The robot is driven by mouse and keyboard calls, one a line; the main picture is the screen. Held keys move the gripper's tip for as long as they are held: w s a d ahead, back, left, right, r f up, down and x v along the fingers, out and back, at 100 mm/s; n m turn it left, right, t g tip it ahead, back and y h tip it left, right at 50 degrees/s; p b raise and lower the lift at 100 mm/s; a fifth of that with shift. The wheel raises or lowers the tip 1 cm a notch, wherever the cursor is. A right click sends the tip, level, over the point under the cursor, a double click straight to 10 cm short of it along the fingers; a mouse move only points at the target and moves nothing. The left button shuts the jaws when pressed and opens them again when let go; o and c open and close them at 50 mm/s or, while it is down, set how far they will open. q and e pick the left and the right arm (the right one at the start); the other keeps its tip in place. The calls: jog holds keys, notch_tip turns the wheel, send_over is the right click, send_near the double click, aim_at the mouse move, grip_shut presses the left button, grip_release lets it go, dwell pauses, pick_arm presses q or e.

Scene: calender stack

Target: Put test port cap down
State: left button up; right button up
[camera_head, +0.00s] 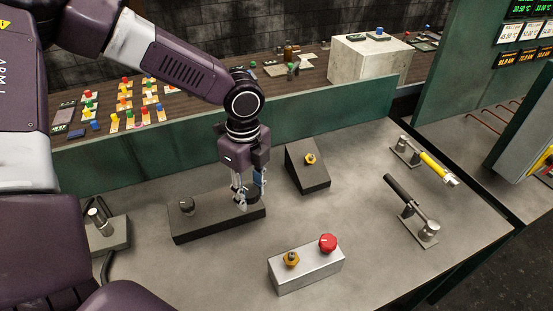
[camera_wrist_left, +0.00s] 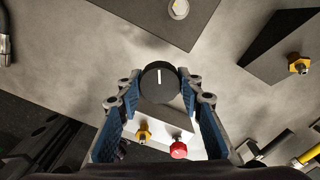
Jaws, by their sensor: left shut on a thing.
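My left gripper (camera_head: 250,196) is shut on the test port cap, a round black cap (camera_wrist_left: 160,82) with a white line, which sits between the two blue-padded fingertips in the left wrist view. In the head view the fingers show at the right end of a long dark block (camera_head: 217,222), and the cap is partly hidden by them. I cannot tell whether the cap touches the block. The wrist view shows a silver fitting (camera_wrist_left: 178,9) on a dark surface. My right gripper is not in view.
A silver box (camera_head: 307,270) with a yellow and a red button stands in front. A dark wedge (camera_head: 308,172) with a yellow knob is behind right. Two lever clamps (camera_head: 415,215) stand at right. A metal post (camera_head: 102,222) stands left. Table between these is clear.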

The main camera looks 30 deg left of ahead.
pick_arm(q)
jog(key=shift+s+r, duration=0.3)
jog(key=shift+s, duration=0.35)
jog(key=shift+a+r+n, duration=0.25)
jog(key=shift+a, duration=0.25)
jog(key=shift+a+r+n, duration=0.2)
jog(key=shift+a+n, duration=0.05)
jog(key=shift+a, duration=0.2)
jog(key=s+a+r+n, duration=0.2)
jog(key=s+a+n, duration=0.6)
jog(key=a+n, duration=0.35)
jog(key=s+d+f+n, duration=0.1)
jog(key=d+f+n, duration=0.15)
jog(key=d, duration=0.45)
jog(key=s+d+f+n, duration=0.1)
jog(key=d+f+n, duration=0.1)
jog(key=d+n, duration=0.3)
jog(key=w+d+r, duration=0.2)
jog(key=d+r, duration=0.1)
jog(key=d, duration=0.7)
jog(key=shift+d+r, duration=0.25)
jog(key=shift+d, duration=0.1)
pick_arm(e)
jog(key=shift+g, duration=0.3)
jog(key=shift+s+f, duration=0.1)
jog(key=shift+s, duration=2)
